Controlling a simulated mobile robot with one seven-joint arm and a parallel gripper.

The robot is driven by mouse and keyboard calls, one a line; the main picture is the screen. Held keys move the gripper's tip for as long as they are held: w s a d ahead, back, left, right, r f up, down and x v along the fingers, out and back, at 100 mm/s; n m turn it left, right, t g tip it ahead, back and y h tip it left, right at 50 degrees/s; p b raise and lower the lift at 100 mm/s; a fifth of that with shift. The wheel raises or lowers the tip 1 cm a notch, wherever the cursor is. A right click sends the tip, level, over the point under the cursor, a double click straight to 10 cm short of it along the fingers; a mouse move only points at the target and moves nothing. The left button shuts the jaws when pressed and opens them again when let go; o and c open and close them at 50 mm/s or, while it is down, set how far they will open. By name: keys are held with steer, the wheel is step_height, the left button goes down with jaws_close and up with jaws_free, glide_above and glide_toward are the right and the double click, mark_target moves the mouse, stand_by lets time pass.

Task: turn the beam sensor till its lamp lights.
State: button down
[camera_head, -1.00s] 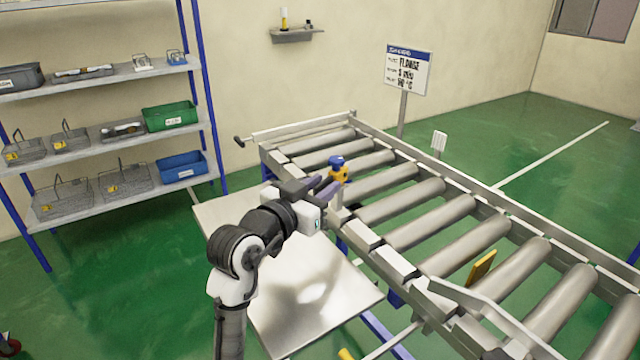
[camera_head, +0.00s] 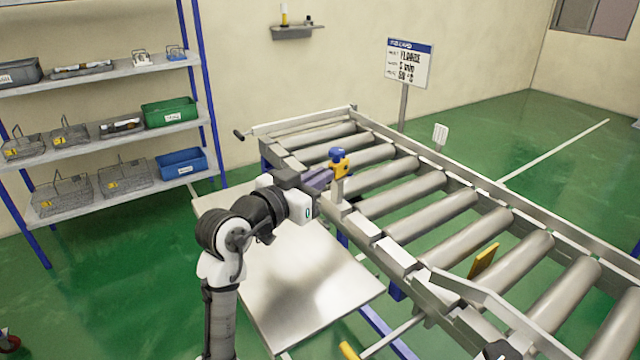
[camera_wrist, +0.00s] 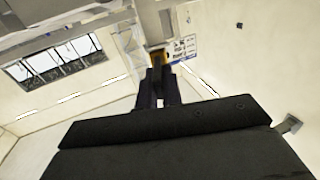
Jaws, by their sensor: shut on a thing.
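The beam sensor (camera_head: 340,165) is a small yellow body with a blue top. It stands on a pale post at the near-left rail of the roller conveyor. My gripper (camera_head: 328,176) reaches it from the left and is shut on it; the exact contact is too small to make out. In the wrist view, the dark fingers of my gripper (camera_wrist: 158,88) are close together, with a bit of the yellow beam sensor (camera_wrist: 158,58) showing beyond their tips. I cannot make out a lit lamp on the sensor.
The roller conveyor (camera_head: 440,222) runs from back left to front right. A small white plate (camera_head: 440,132) stands at its far rail. A yellow piece (camera_head: 484,260) sits among the rollers. A metal table (camera_head: 300,305) lies below my arm. Shelves (camera_head: 100,135) with baskets stand left.

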steer(key=m+g+h+b, duration=0.1)
steer(key=g, duration=0.1)
steer(key=w+a+m+g+h+b, duration=0.1)
steer(key=m+h, duration=0.1)
steer(key=shift+w+g, duration=0.1)
steer(key=shift+g, duration=0.3)
steer(key=c, duration=1.6)
jaws_free()
steer(key=shift+o, duration=0.2)
steer(key=b+v, duration=0.3)
steer(key=v, duration=1.1)
